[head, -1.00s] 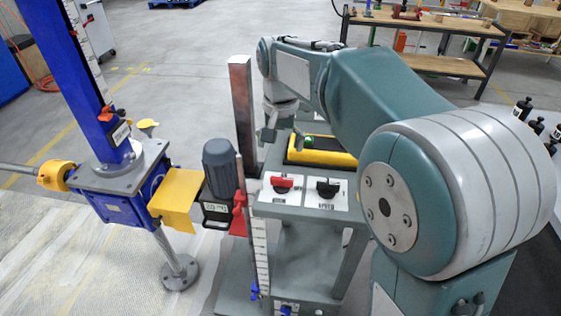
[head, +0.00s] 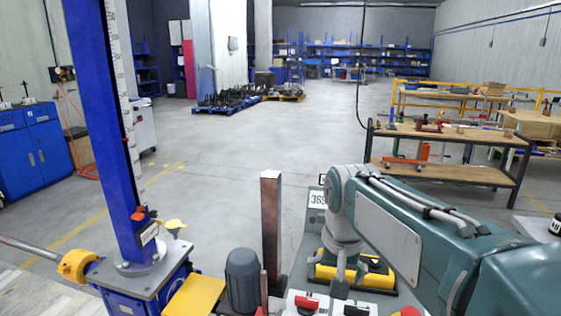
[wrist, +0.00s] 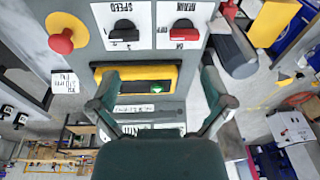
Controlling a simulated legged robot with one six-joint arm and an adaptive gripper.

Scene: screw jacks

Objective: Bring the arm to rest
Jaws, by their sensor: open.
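My arm (head: 390,245) reaches in from the lower right of the head view, with its forearm raised and its wrist bent down over the control stand. My gripper (wrist: 160,88) is open and empty in the wrist view. Its two fingers stand wide apart on either side of a yellow-framed box (wrist: 173,76) with a green light. I cannot tell how far the fingers are from the box. In the head view, the wrist partly hides the yellow box (head: 377,277), and the fingertips are hard to make out.
The blue screw jack column (head: 93,120) and grey motor (head: 242,280) stand left of the stand. An upright post (head: 271,225) is close beside my wrist. A red button (wrist: 61,41) and knobs (wrist: 123,32) are on the panel. Open floor (head: 270,140) lies beyond.

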